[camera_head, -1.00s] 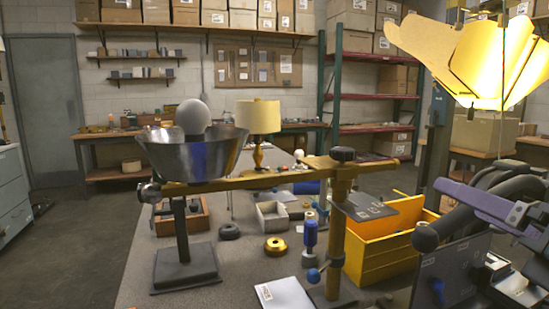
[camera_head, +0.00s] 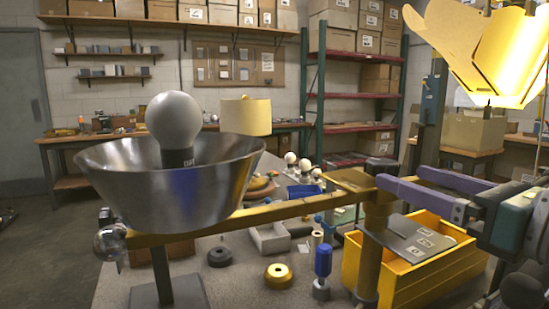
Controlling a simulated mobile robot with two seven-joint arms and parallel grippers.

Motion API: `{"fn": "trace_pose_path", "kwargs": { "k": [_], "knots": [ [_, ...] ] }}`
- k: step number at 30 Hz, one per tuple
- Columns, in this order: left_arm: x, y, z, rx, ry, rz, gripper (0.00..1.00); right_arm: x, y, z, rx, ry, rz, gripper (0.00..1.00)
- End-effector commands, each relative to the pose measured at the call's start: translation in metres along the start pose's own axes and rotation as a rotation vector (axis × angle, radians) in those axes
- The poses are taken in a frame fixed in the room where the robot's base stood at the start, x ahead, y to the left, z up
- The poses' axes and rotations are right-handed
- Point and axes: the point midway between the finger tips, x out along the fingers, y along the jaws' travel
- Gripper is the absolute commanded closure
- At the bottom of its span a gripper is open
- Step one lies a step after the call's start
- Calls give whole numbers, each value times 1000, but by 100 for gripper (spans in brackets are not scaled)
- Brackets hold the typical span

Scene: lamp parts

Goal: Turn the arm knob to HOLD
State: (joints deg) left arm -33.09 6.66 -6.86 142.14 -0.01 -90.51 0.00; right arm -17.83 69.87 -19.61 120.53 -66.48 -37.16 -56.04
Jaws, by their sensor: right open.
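A dark round knob (camera_head: 381,166) sits on top of the yellow upright post (camera_head: 369,265), where the long yellow arm (camera_head: 250,216) meets it. My right gripper (camera_head: 401,178) reaches in from the right with its two purple fingers apart. One fingertip is in front of the knob; the other lies behind and to its right. I cannot tell whether they touch it. A grey plate with small label cards (camera_head: 418,240) is beside the post; its lettering is too small to read. The arm's left end bears a metal bowl shade (camera_head: 160,205) with a white bulb (camera_head: 174,120). My left gripper is not in view.
A yellow bin (camera_head: 410,280) stands right of the post, below my right gripper. A lit yellow shade (camera_head: 500,60) hangs at upper right.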

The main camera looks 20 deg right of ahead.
Motion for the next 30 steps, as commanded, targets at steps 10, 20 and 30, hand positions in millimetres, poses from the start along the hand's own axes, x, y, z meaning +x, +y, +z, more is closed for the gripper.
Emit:
{"fn": "trace_pose_path", "kwargs": {
  "k": [10, 20, 30],
  "knots": [
    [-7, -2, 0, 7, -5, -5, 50, 46, 1, 4, 5, -7, 0, 16],
    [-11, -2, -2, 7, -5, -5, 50, 83, 1, 2, 4, -2, 1, 16],
    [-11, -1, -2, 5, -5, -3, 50, 88, 2, 1, 3, -1, 3, 16]
  ]
}}
